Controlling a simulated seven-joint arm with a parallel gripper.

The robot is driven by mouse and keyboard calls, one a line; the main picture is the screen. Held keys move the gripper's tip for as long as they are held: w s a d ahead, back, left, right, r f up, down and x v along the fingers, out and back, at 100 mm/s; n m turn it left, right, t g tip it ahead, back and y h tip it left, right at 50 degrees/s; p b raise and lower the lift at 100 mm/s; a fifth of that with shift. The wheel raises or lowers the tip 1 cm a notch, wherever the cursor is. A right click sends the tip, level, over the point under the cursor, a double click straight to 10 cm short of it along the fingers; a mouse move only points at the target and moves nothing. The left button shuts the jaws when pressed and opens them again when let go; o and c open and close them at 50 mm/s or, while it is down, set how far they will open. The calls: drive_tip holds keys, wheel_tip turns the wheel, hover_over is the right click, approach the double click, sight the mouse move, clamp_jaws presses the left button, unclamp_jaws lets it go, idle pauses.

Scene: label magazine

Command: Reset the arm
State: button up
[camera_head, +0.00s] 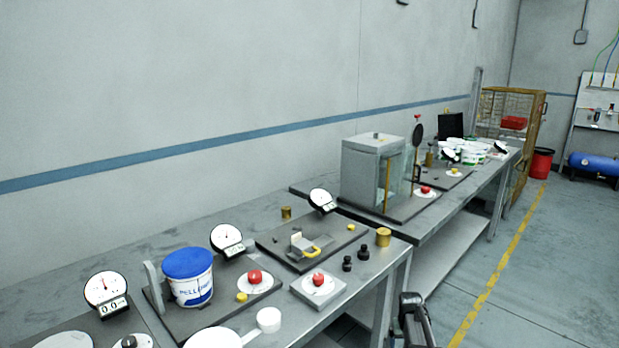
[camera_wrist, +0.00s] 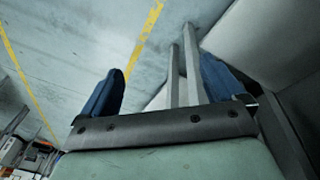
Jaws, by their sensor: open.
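My gripper (camera_wrist: 160,85) shows in the wrist view, with its two blue fingers spread wide apart. It is open, and I see nothing held between the fingers. Grey posts (camera_wrist: 189,65) show beyond the gap, against the floor, apart from the fingers as far as I can tell. In the head view a dark jointed piece (camera_head: 415,320) stands at the bottom edge, in front of the bench's right end. I cannot tell whether it is part of my arm.
A long grey bench (camera_head: 375,262) carries dial gauges (camera_head: 227,238), a blue-lidded tub (camera_head: 188,277), red knobs and a grey cabinet (camera_head: 373,170). A wire cage (camera_head: 511,110) and a red bin (camera_head: 541,163) stand farther back. The floor (camera_head: 560,280) at right is clear.

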drive_tip(key=s+a+f+g, duration=0.1)
drive_tip(key=s+a+f, duration=0.2)
drive_tip(key=s+f, duration=0.4)
drive_tip(key=s+a+f+g+y, duration=0.15)
drive_tip(key=s+a+f, duration=0.25)
drive_tip(key=s, duration=0.5)
drive_tip(key=s+a+f+g, duration=0.2)
drive_tip(key=s+a+f, duration=0.1)
drive_tip(key=s+f, duration=0.4)
drive_tip(key=s+a+f+g, duration=0.2)
drive_tip(key=s, duration=1.2)
drive_tip(key=s+a+f+n+g, duration=0.1)
drive_tip(key=s+a+f+g, duration=0.1)
drive_tip(key=s, duration=1.3)
drive_tip(key=shift+a+f, duration=0.25)
drive_tip(key=shift+a, duration=0.6)
